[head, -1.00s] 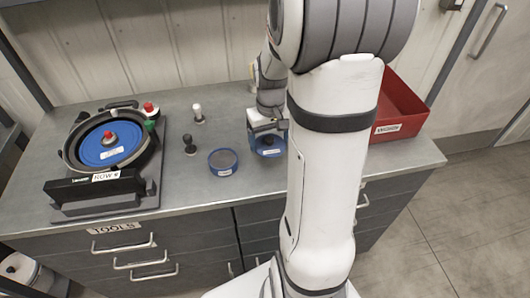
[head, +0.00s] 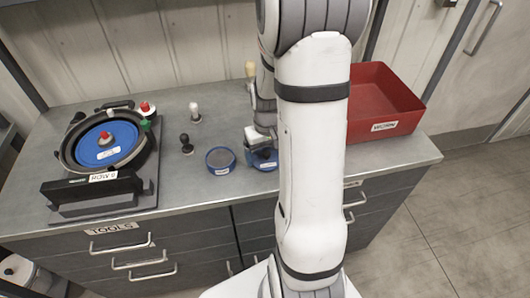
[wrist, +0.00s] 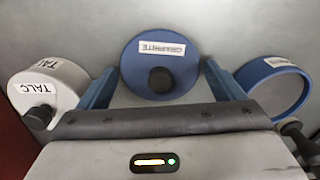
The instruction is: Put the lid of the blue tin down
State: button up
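The blue lid with a black knob and a GRAPHITE label (wrist: 160,52) sits between my gripper's blue fingers (wrist: 160,68) in the wrist view. The fingers are spread either side of its rim, with thin gaps showing. In the head view the lid (head: 265,160) appears at counter level, right beside the open blue tin (head: 220,161). The tin also shows at the right of the wrist view (wrist: 278,88). My gripper (head: 261,145) is low over the lid, partly hidden by my arm. Contact between lid and counter cannot be seen clearly.
A white TALC tin with a black knob (wrist: 45,90) stands close left in the wrist view. A red bin (head: 385,105) is at the counter's right. Black (head: 187,145) and white (head: 194,112) knobbed pieces stand left of the tin. The seed meter (head: 105,150) is far left.

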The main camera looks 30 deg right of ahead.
aim_at(266, 153)
jog(key=shift+o, duration=1.1)
notch_tip(266, 153, up, 12)
jog(key=s+a+r+n+t, duration=0.1)
jog(key=s+a+r+t, duration=0.2)
jog(key=s+a, duration=0.9)
jog(key=shift+a+b+v, duration=0.25)
jog(key=shift+b+v, duration=0.1)
jog(key=shift+v, duration=0.8)
